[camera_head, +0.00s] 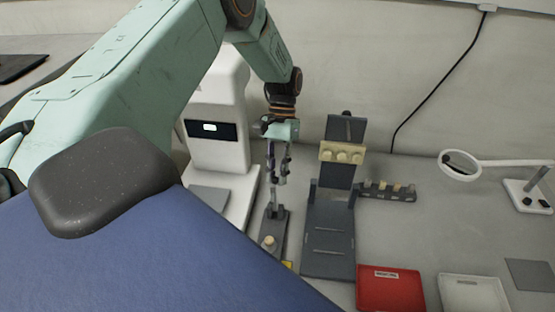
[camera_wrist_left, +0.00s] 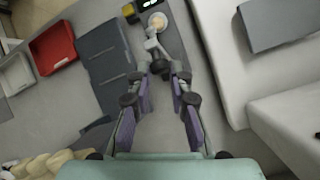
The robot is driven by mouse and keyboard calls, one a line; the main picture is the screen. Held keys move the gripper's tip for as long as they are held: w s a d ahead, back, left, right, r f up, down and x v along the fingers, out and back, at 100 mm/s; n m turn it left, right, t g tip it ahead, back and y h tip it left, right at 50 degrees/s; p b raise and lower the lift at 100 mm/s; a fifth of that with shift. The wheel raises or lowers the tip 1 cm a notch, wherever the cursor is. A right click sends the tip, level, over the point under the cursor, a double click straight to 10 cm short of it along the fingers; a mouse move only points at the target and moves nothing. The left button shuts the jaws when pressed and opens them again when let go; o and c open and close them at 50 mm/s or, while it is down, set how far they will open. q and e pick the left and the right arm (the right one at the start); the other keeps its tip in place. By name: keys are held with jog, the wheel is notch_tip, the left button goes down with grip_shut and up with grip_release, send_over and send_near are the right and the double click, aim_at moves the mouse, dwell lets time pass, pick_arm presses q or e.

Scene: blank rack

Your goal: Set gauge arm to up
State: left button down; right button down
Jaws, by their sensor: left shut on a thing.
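The gauge (camera_head: 272,236) is a narrow dark grey base with a cream round part at its near end. It stands between the white machine and the dark rack. Its gauge arm (camera_head: 273,196) is a thin grey lever that appears to point up toward my gripper. My left gripper (camera_head: 279,178) points down above the gauge and is shut on the gauge arm. In the left wrist view, the gauge arm (camera_wrist_left: 152,44) runs from near the cream disc to a dark knob between the fingertips (camera_wrist_left: 161,72). The fingers partly hide the arm's upper end. My right gripper is not in view.
A white machine (camera_head: 220,152) with a small lit display stands close left. A dark rack (camera_head: 329,236) with a cream block (camera_head: 342,153) stands close right. Further right are a holder with cream pieces (camera_head: 388,191), a red tray (camera_head: 390,290), a white tray (camera_head: 473,294) and a magnifier lamp (camera_head: 460,166).

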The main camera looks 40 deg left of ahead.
pick_arm(q)
jog(key=shift+a+f, duration=0.1)
jog(key=shift+f, duration=0.1)
jog(key=c, duration=1.5)
grip_release()
jog(key=o, duration=0.3)
jog(key=shift+w+a+f, duration=0.1)
jog(key=shift+a+f, duration=0.05)
jog(key=shift+a, duration=0.15)
jog(key=v, duration=1.2)
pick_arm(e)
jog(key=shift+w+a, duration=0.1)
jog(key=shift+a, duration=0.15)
pick_arm(q)
jog(key=shift+d, duration=0.2)
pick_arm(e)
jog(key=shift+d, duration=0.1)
